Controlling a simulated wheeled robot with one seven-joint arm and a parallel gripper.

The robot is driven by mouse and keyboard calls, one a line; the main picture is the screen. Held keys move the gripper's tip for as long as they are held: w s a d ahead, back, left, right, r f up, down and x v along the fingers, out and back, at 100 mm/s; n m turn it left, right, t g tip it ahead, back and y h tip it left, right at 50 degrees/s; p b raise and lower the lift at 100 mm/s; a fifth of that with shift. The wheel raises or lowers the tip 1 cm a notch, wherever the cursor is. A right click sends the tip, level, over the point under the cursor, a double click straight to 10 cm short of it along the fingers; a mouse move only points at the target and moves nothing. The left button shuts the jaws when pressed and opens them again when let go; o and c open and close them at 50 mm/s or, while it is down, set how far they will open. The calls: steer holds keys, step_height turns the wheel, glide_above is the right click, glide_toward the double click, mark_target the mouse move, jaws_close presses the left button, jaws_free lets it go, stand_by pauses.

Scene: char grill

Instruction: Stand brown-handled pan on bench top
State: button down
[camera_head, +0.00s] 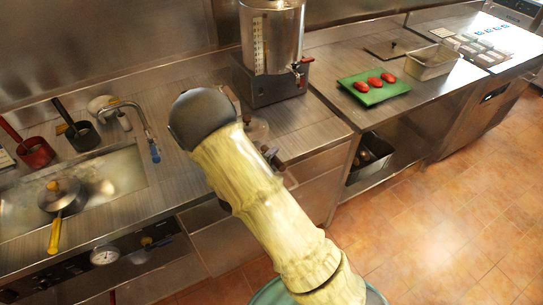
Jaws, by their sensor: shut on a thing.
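My arm, in a pale yellow cover with a dark rounded joint at its upper end, reaches over the front of the bench top (330,100) and blocks the middle of the view. My gripper cannot be made out, and neither can anything in its jaws. Small brownish and grey parts (257,131) show along the arm's right edge, too covered to identify. No pan with a clearly brown handle shows. A grey lidded pan (60,196) with a yellow-orange handle stands in the sunken area at left.
A red pan (36,153) and a dark-handled pan (84,137) stand behind the sunken area, near a tap (136,112). A green board (374,90) with red items and a metal tray (433,62) lie right.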

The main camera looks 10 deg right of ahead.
steer(key=c, duration=1.2)
jaws_free()
steer(key=shift+r, duration=0.1)
steer(key=b+v, duration=0.2)
steer(key=v, duration=1)
steer(key=shift+s+d, duration=0.1)
steer(key=shift+s, duration=0.05)
